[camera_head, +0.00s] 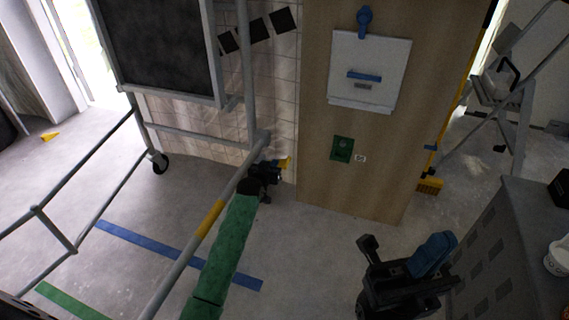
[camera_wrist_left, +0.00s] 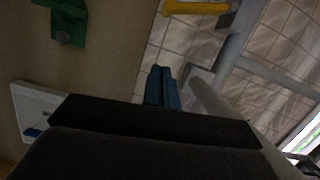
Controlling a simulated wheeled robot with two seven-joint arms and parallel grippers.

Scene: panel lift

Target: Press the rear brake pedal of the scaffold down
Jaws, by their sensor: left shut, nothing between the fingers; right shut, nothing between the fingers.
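The scaffold (camera_head: 250,95) stands at the left, a grey tube frame. A yellow pedal-like bar (camera_head: 286,162) shows low at its wall-side corner, by my left gripper; I take it for the rear brake pedal. My left gripper (camera_head: 281,174) is shut and empty, just beside the bar in the head view. In the left wrist view, its blue fingertips (camera_wrist_left: 161,75) are together and the yellow bar (camera_wrist_left: 195,7) lies at the top edge, apart from them. The gripper hides the wheel there. My right gripper (camera_head: 437,248) is shut and empty at the lower right, far from the scaffold.
A wooden wall panel (camera_head: 320,100) with a white board (camera_head: 369,70) and a green box (camera_head: 342,148) stands ahead. A scaffold wheel (camera_head: 159,162) sits further left. A grey cabinet (camera_head: 510,240) and stepladder (camera_head: 500,95) are at the right. Floor before the wooden panel is clear.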

